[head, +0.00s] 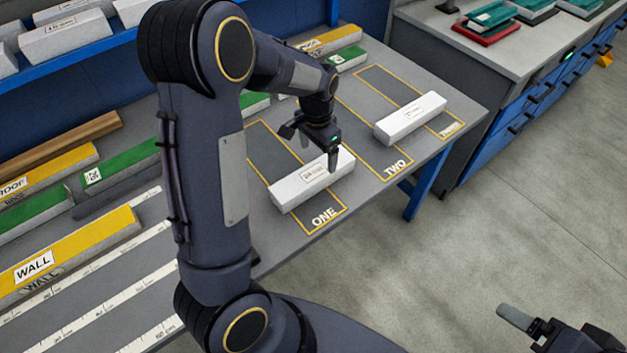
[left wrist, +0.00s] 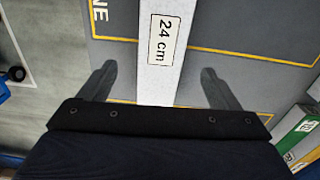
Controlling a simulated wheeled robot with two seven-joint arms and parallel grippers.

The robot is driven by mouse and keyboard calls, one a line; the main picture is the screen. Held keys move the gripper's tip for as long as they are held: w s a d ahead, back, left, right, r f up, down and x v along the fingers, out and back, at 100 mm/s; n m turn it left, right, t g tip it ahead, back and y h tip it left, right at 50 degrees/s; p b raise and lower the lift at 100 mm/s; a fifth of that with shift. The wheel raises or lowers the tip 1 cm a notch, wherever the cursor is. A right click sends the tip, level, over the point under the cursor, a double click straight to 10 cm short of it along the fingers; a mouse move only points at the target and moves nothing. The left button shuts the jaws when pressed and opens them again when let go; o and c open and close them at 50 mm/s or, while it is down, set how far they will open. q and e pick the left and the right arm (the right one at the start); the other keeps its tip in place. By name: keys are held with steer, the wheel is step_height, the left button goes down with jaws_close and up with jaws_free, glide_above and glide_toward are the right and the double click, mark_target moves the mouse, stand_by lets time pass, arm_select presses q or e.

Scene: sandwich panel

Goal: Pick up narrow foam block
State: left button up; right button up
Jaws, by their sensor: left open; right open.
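A white foam block (head: 296,187) lies across the yellow-outlined area ONE on the table. In the left wrist view this block (left wrist: 153,85) carries a "24 cm" label. I cannot tell for sure which of the two is narrower. My left gripper (head: 334,160) is above the block at ONE, near its right end. In the left wrist view the open fingers (left wrist: 159,72) appear one on each side of the block, with gaps. My right gripper (head: 517,318) is empty, at the lower right, away from the table.
Yellow WALL (head: 75,255) and ROOF (head: 45,175) pieces, green pieces (head: 130,161) and a brown strip (head: 62,145) lie on the table's left part. A blue shelf (head: 80,45) with white blocks is behind. A grey counter with blue drawers (head: 530,110) stands at right.

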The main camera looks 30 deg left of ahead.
mark_target(315, 171)
arm_select(q)
steer(key=shift+w+a+f, duration=0.1)
steer(key=shift+w+f, duration=0.2)
steer(key=shift+f, duration=0.6)
steer(key=f, duration=0.3)
steer(key=s+f+p, duration=0.1)
steer(key=f, duration=0.2)
steer(key=shift+s+a+f, duration=0.1)
steer(key=shift+s, duration=0.05)
steer(key=shift+f, duration=0.45)
steer(key=c, duration=1.1)
steer(key=shift+r, duration=0.1)
